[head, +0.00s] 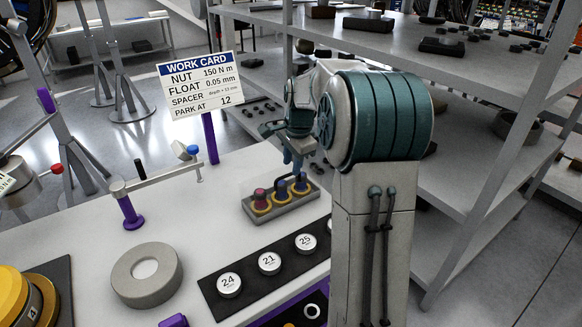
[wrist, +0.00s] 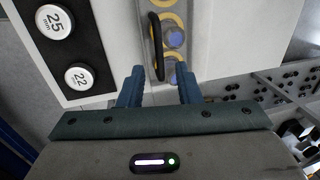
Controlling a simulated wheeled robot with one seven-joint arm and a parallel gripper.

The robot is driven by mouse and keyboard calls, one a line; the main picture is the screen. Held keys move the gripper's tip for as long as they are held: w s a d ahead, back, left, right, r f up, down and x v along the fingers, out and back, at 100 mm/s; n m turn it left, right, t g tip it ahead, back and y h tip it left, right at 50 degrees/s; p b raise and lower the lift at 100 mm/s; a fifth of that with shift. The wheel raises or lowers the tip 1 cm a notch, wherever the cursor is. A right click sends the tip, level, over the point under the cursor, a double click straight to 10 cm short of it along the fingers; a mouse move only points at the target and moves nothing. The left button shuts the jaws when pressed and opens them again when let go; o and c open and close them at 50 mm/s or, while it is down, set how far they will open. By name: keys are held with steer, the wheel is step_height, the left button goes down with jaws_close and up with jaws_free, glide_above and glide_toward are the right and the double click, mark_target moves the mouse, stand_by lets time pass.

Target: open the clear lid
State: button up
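No clear lid shows distinctly; a see-through cover is hard to make out. A dark elongated bar (wrist: 155,46) lies over the block in the wrist view; I cannot tell whether it is a lid handle. My gripper (wrist: 159,72) is open, its fingertips apart, pointing at the end of the block. In the head view my gripper (head: 293,165) is just above the block's far end.
A black strip (head: 253,288) with numbered white discs lies in front of the block. A grey ring (head: 147,297) and a purple-based post with an arm (head: 130,215) stand left. A work card (head: 201,85) stands behind. Metal shelving (head: 480,170) is close on the right.

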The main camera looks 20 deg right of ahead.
steer(key=shift+w+f, duration=0.25)
steer(key=shift+f, duration=0.95)
jaws_close()
steer(key=shift+r, duration=0.1)
